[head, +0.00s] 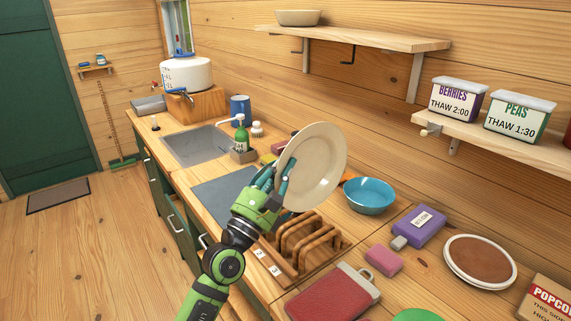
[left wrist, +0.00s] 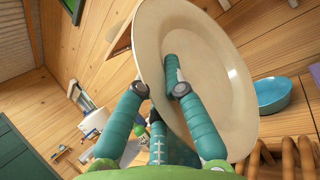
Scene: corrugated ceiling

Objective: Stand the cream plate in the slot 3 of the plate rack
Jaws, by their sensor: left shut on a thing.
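The cream plate (head: 314,165) is held up on edge by my left gripper (head: 274,178), above the counter. In the left wrist view the plate (left wrist: 205,50) stands between the teal fingers (left wrist: 165,88), with one finger across its face. The wooden plate rack (head: 318,236) sits on the counter below the plate, to the right of the gripper. Several of its slats show, and small number labels (head: 261,254) are on its front left part. My gripper hides some of the rack's left side. Part of the rack (left wrist: 285,152) shows at the lower right of the left wrist view. My right gripper does not show.
A blue bowl (head: 369,196) stands behind the rack to the right. A sink (head: 197,146) and green bottle (head: 241,134) are farther back left.

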